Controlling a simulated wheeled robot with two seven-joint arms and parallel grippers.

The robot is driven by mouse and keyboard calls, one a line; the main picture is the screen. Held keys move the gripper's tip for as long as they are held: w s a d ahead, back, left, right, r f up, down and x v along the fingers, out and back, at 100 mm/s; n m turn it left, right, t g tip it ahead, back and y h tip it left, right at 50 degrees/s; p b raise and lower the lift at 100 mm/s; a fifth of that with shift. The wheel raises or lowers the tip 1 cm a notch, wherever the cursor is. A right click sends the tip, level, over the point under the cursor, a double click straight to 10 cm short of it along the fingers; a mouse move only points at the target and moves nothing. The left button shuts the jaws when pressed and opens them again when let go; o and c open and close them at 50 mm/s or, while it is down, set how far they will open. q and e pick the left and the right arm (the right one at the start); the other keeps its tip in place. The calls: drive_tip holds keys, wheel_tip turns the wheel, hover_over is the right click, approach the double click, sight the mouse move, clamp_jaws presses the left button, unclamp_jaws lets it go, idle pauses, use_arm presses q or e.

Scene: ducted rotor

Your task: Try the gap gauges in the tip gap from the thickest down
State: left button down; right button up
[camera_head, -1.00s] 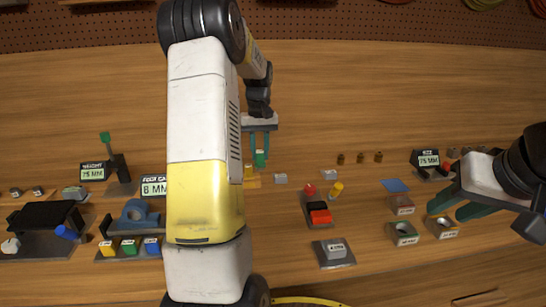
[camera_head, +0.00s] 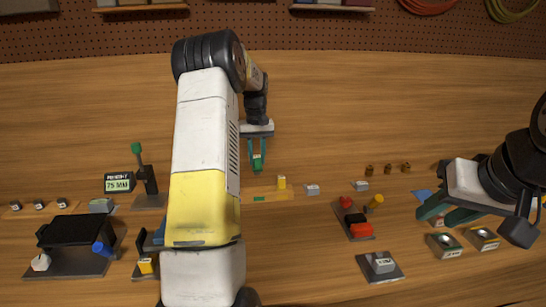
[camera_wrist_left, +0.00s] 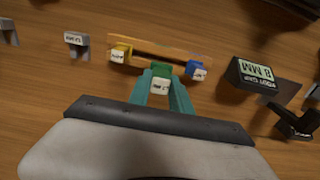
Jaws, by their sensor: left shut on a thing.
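My left gripper (camera_head: 257,160) is shut on a small green gap gauge (camera_head: 257,165), held in front of or above a low wooden rack (camera_head: 272,195). In the left wrist view the green gauge (camera_wrist_left: 160,86) sits between the teal fingers, its pale label facing the camera. A yellow gauge (camera_wrist_left: 121,52) and a blue gauge (camera_wrist_left: 198,70) stand at the ends of the rack there. The yellow gauge also shows in the head view (camera_head: 282,182); my left arm hides the blue one. My right gripper (camera_head: 436,217) is open and empty at the right. I cannot make out the tip gap.
A readout (camera_wrist_left: 256,78) shows 8 MM in the wrist view. A 75 MM display (camera_head: 118,183) stands at the left, near a dark block (camera_head: 75,231). A dark tray (camera_head: 352,220) with red and black pieces lies right of the rack. The table behind the rack is clear.

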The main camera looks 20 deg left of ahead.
sight(258, 172)
use_arm(q)
drive_tip(key=shift+f, duration=3.1)
drive_tip(key=shift+f, duration=1.35)
drive_tip(key=c, duration=1.1)
unclamp_jaws()
